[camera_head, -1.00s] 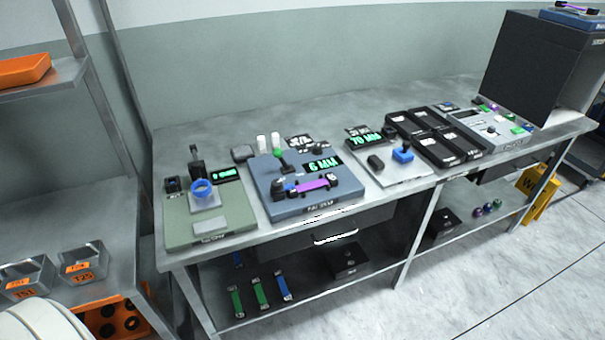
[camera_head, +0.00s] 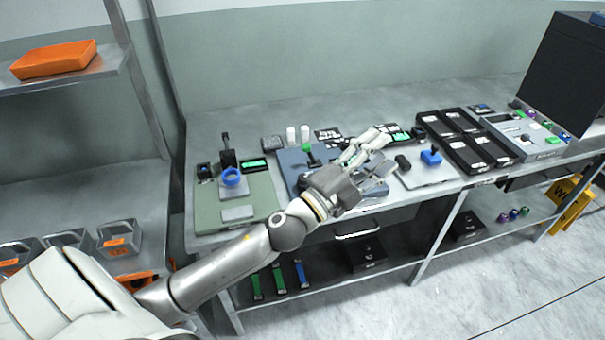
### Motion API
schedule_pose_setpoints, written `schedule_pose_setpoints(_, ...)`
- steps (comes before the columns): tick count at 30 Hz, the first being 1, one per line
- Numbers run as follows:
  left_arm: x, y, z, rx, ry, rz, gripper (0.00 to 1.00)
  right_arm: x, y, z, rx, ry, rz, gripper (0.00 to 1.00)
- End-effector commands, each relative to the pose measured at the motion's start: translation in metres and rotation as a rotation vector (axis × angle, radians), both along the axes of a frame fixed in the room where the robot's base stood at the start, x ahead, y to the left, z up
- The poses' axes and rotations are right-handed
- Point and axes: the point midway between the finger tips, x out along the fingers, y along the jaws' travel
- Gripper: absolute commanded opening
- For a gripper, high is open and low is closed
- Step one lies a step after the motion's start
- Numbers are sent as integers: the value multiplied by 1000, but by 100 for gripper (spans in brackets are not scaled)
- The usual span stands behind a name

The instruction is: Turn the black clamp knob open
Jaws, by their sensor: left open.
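My left gripper (camera_head: 371,142) reaches in from the left over the blue-grey station (camera_head: 292,160) on the bench. Its pale fingers are spread open and empty, pointing to the back right. The gripper and wrist hide most of this station, including its display and the purple piece seen earlier. A dark part (camera_head: 303,184) shows at the station's left front, beside the wrist; I cannot tell if it is the black clamp knob. A green knob (camera_head: 307,147) on a black lever stands at the back of the station. My right gripper is not in view.
A green station (camera_head: 262,205) with a blue ring (camera_head: 231,177) stands at the left. To the right are a pale plate with a blue knob (camera_head: 431,157) and black trays (camera_head: 470,151). Orange bin (camera_head: 52,60) on the left shelf.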

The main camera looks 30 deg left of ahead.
Motion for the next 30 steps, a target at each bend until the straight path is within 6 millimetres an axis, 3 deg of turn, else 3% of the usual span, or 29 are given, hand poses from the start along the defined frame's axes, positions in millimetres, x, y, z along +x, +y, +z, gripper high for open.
schedule_pose_setpoints(2, 1, -25, 17, 197, -118, -120, 50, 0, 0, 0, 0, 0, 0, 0)
schedule_pose_setpoints(5, -1, -50, 15, 455, -217, -265, 50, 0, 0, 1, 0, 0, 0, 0)
schedule_pose_setpoints(8, -1, -60, -5, 726, -262, -398, 50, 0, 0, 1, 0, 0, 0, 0)
schedule_pose_setpoints(11, 4, -49, -36, 1002, -249, -517, 50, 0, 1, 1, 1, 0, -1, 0)
schedule_pose_setpoints(14, 12, -14, -68, 1275, -175, -612, 50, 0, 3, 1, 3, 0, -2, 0)
schedule_pose_setpoints(18, 23, 68, -100, 1616, 27, -705, 50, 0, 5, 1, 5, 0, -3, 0)
schedule_pose_setpoints(21, 24, 130, -107, 1786, 203, -737, 50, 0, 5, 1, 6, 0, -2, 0)
schedule_pose_setpoints(24, 20, 177, -107, 1889, 352, -751, 50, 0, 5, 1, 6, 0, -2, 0)
schedule_pose_setpoints(27, 16, 205, -104, 1940, 445, -756, 50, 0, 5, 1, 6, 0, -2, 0)
schedule_pose_setpoints(30, 15, 215, -105, 1956, 482, -759, 50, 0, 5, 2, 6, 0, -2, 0)
